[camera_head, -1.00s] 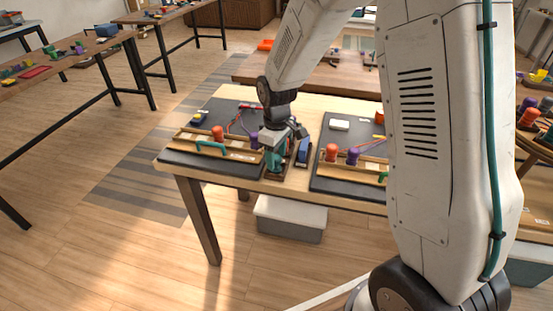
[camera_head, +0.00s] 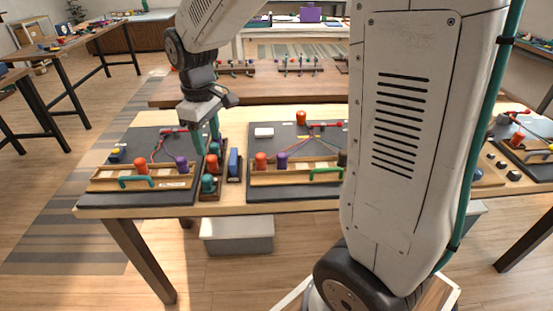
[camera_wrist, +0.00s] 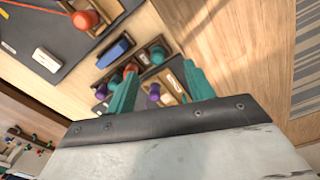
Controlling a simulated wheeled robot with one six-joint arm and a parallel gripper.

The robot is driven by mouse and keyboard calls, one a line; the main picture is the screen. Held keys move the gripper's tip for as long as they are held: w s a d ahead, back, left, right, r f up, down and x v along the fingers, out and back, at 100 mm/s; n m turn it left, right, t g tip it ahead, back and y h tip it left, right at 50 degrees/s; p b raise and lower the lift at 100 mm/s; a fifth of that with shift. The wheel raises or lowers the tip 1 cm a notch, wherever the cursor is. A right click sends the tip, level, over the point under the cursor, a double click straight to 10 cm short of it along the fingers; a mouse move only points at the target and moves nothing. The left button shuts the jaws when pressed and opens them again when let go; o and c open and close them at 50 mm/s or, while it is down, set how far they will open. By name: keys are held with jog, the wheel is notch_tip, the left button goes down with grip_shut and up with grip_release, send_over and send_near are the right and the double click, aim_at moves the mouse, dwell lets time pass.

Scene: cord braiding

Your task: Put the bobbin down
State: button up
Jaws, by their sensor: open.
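My gripper (camera_head: 206,148) is open, with its two teal fingers pointing down above the small wooden rack at the left part of the table. In the wrist view the fingers of my gripper (camera_wrist: 160,74) are spread apart with no bobbin held between them. A teal bobbin (camera_head: 208,184) stands upright in the front of the rack (camera_head: 209,196). An orange bobbin (camera_head: 212,161) shows behind it, close to the fingers. I cannot tell which bobbin the task means.
On the left board stand an orange bobbin (camera_head: 141,167) and a purple bobbin (camera_head: 182,164) on a wooden rail. A blue block (camera_head: 234,162) stands right of the rack. The right board (camera_head: 255,192) carries more bobbins and a white block (camera_head: 264,132).

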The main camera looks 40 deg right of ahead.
jog(key=s+d+r+m, duration=0.1)
jog(key=s+r+m, duration=0.2)
jog(key=s, duration=0.9)
jog(key=s+d+r+m+t, duration=0.1)
jog(key=s+r+m, duration=0.2)
jog(key=s, duration=1)
jog(key=shift+s+d+r, duration=0.15)
jog(key=shift+s+r, duration=0.05)
jog(key=shift+r, duration=0.25)
